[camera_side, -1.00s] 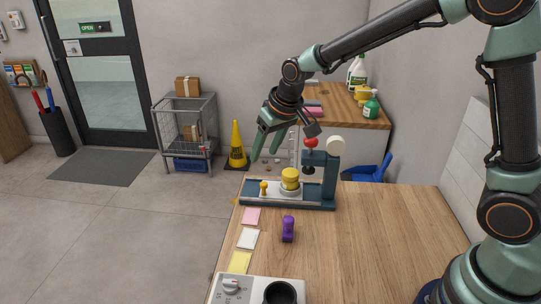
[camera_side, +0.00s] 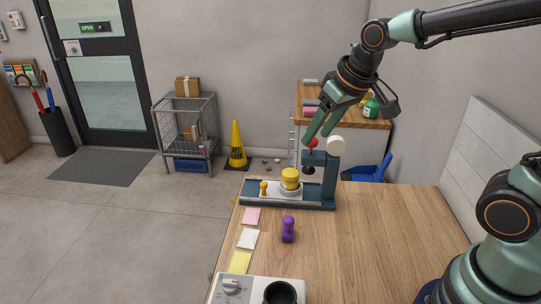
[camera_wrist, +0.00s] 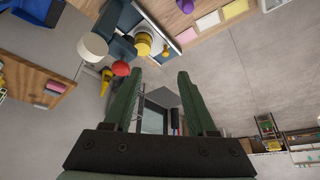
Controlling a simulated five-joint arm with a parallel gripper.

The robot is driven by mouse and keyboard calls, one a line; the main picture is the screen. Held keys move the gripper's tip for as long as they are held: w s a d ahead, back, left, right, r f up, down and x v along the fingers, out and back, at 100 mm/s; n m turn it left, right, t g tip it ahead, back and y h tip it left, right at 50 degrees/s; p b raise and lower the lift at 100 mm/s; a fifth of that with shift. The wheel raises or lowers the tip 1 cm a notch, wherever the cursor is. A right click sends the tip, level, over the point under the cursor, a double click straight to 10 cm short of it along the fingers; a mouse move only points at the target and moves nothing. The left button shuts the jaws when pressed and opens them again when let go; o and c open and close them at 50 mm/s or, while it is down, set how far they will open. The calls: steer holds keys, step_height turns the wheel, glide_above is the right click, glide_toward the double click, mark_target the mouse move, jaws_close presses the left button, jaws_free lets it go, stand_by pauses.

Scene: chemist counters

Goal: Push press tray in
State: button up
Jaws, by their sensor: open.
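The press (camera_side: 329,190) has a dark teal base and post at the counter's far edge. A red ball (camera_side: 312,142) and a white round knob (camera_side: 336,146) are at its top. Its pale tray (camera_side: 276,190) carries a yellow stacked piece (camera_side: 290,178), with a small yellow knob (camera_side: 264,187) at the left end. My gripper (camera_side: 317,134) is open and empty, above the press near the red ball. In the wrist view my gripper (camera_wrist: 156,72) has its fingers apart, and the red ball (camera_wrist: 121,68) shows beside the left fingertip; contact is unclear.
A purple object (camera_side: 288,229) stands on the wooden counter (camera_side: 370,245) in front of the press. Pink, white and yellow notes line its left edge. A device with a dial (camera_side: 231,287) is at the front. The counter's right part is clear. A second counter stands behind.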

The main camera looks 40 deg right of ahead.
steer(key=s+d, duration=0.2)
steer(key=s, duration=0.6)
steer(key=shift+r, duration=0.2)
steer(key=shift+s, duration=0.1)
steer(key=g, duration=0.5)
glide_above(264, 183)
step_height(264, 183, down, 8)
step_height(264, 183, down, 12)
steer(key=shift+f, duration=0.15)
